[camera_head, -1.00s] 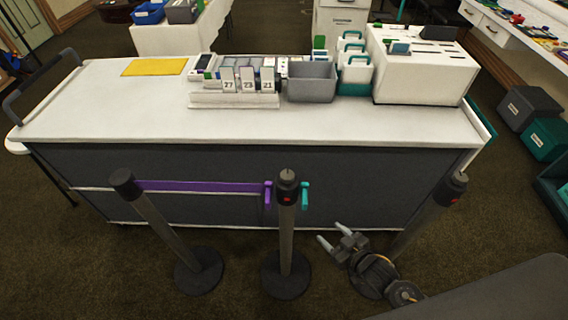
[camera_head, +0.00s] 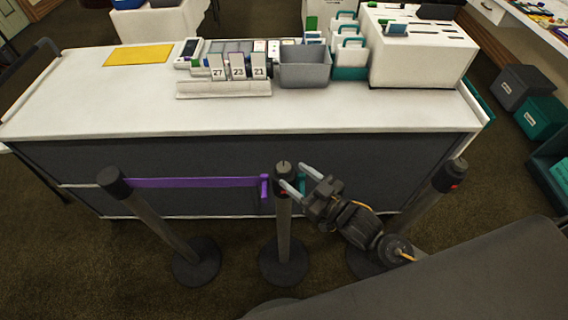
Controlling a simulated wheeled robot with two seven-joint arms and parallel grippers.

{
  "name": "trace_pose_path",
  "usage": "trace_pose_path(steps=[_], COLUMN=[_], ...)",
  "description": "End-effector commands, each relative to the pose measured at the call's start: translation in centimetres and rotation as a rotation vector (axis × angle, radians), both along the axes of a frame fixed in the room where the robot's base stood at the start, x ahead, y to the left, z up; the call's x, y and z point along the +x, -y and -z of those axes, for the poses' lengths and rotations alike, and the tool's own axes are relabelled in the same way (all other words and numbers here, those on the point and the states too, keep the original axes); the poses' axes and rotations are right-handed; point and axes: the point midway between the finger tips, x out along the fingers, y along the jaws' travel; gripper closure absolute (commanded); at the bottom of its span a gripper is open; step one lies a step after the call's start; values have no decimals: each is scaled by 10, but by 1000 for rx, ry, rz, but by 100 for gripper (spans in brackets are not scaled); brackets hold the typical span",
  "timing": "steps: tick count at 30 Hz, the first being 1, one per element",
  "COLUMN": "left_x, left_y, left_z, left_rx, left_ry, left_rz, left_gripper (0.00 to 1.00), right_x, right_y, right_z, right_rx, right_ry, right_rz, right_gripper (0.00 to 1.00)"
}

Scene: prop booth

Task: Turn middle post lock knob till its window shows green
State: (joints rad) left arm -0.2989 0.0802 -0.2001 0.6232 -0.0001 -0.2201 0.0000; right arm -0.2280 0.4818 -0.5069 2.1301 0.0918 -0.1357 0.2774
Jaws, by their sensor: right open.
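The middle post (camera_head: 283,225) stands upright on a round dark base, with a black head (camera_head: 281,173) and a small knob-like tip (camera_head: 284,163) on top. Its window cannot be seen now; a gripper finger crosses the front of the head. My right gripper (camera_head: 294,176) is open, its two pale fingers pointing up and left at the head's right side. One finger overlaps the head in the picture, the other lies to its right; contact cannot be told. My left gripper is not in view.
A purple belt (camera_head: 195,182) runs from the left post (camera_head: 155,220) to a purple handle (camera_head: 264,187) by the middle post. A teal piece (camera_head: 302,184) is partly behind my gripper. The right post (camera_head: 425,208) shows red. A white-topped counter (camera_head: 330,118) stands close behind.

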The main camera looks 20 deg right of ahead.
Motion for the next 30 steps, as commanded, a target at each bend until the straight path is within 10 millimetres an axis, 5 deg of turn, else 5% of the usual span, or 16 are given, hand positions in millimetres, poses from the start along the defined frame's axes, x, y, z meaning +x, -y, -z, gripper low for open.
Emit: trace_pose_path(steps=[9,21,30], left_x=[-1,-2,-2], left_y=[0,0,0], left_z=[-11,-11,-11], left_rx=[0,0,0], left_ry=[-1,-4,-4], left_rz=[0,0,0], left_gripper=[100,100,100], right_x=[39,45,44], right_y=[-23,-27,-27], right_z=[-1,0,0], right_rx=[1,0,0], right_ry=[1,0,0], right_rz=[0,-1,0], right_gripper=[44,44,83])
